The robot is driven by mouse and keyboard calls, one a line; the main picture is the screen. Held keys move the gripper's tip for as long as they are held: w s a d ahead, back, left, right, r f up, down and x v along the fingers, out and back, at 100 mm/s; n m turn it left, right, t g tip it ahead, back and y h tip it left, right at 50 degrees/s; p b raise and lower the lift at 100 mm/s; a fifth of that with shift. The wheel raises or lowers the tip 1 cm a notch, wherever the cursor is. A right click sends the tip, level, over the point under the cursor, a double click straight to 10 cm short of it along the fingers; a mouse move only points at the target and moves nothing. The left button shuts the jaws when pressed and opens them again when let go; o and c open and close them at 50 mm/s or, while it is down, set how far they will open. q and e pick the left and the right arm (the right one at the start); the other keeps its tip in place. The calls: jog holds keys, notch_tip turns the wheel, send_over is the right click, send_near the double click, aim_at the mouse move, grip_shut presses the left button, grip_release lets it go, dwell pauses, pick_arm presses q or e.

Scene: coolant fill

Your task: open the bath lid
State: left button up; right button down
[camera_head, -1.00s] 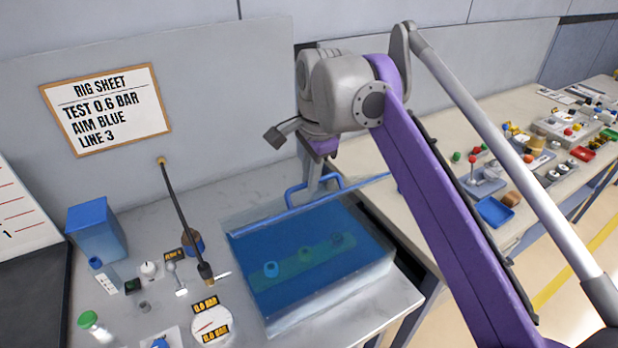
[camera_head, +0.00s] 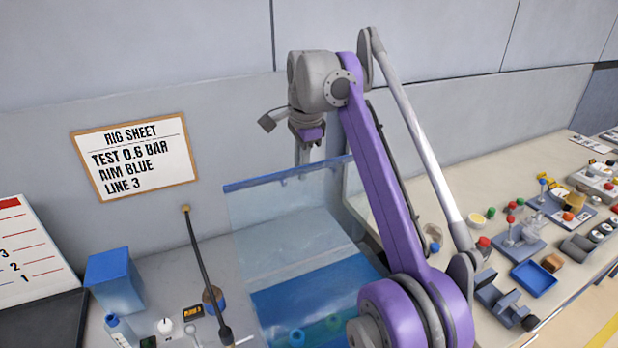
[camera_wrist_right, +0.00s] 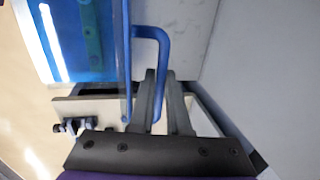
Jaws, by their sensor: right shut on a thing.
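The bath lid (camera_head: 290,217) is a clear panel with a blue edge strip. In the head view it stands raised and steeply tilted above the bath, its blue edge at the top. The bath (camera_head: 320,300) holds blue liquid, with a few round fittings dimly visible in it. My right gripper (camera_head: 303,160) is at the lid's top edge. In the right wrist view the fingers (camera_wrist_right: 165,100) are shut on the blue lid handle (camera_wrist_right: 163,55). The handle is mostly hidden in the head view. My left gripper is not in view.
A blue box (camera_head: 115,282) and small bench items stand left of the bath, with a thin dark rod (camera_head: 206,265) rising near them. The wall with the rig sheet (camera_head: 135,157) is close behind. A second bench at the right holds many small parts.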

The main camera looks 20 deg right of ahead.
jog(key=shift+w+r, duration=0.1)
jog(key=shift+w, duration=0.75)
jog(key=c, duration=0.9)
grip_release()
jog(key=shift+s, duration=0.2)
